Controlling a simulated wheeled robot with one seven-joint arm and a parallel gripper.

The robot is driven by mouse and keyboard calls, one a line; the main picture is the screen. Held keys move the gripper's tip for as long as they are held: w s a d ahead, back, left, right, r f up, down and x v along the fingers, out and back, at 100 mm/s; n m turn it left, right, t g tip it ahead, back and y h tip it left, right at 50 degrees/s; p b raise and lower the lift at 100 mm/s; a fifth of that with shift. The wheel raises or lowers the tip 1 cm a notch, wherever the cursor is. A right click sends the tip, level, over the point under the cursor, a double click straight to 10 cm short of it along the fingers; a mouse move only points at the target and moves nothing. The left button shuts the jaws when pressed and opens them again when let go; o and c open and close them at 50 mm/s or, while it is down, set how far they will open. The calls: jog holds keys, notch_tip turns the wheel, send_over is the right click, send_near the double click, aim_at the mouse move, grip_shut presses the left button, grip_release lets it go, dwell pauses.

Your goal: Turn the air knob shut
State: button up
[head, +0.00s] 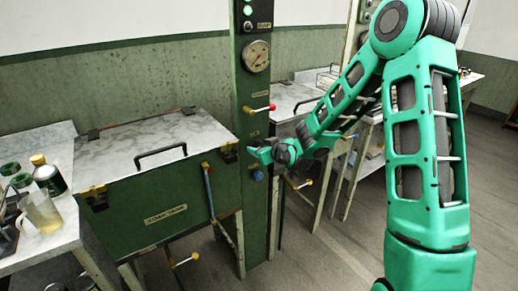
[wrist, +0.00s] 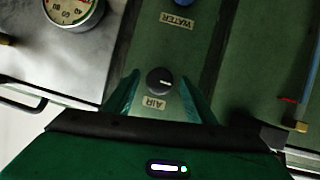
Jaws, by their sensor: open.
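The air knob (wrist: 160,80) is a small round black knob with a white pointer mark on the green column. Its AIR label (wrist: 154,103) appears just below it in the wrist view. My gripper (wrist: 161,88) is open, with one green finger on each side of the knob; I cannot tell whether they touch it. In the head view my gripper (head: 260,153) is at the front of the green column (head: 251,100), and the air knob is hidden behind it.
A blue knob (head: 258,175) sits on the column below my gripper; it shows at the wrist view's top edge beside a WATER label (wrist: 178,21). A red-tipped lever (head: 271,107) sticks out above. A lidded green tank (head: 160,195) stands left.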

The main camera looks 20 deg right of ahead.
jog(key=c, duration=1)
jog(key=shift+c, duration=0.2)
jog(key=shift+d+m, duration=0.1)
jog(key=shift+m, duration=0.2)
jog(key=m+y, duration=0.2)
jog(key=shift+w+d+m+g, duration=0.1)
jog(key=shift+d+m+g, duration=0.2)
jog(key=shift+g, duration=0.1)
jog(key=m+y, duration=0.2)
jog(key=m, duration=0.1)
jog(key=shift+d+f, duration=0.1)
jog(key=m+y, duration=0.2)
jog(key=m, duration=0.1)
jog(key=shift+w+d+f, duration=0.1)
jog(key=shift+d+f, duration=0.05)
jog(key=shift+d+f+m+y, duration=0.15)
jog(key=shift+m+y, duration=0.85)
jog(key=shift+m, duration=0.5)
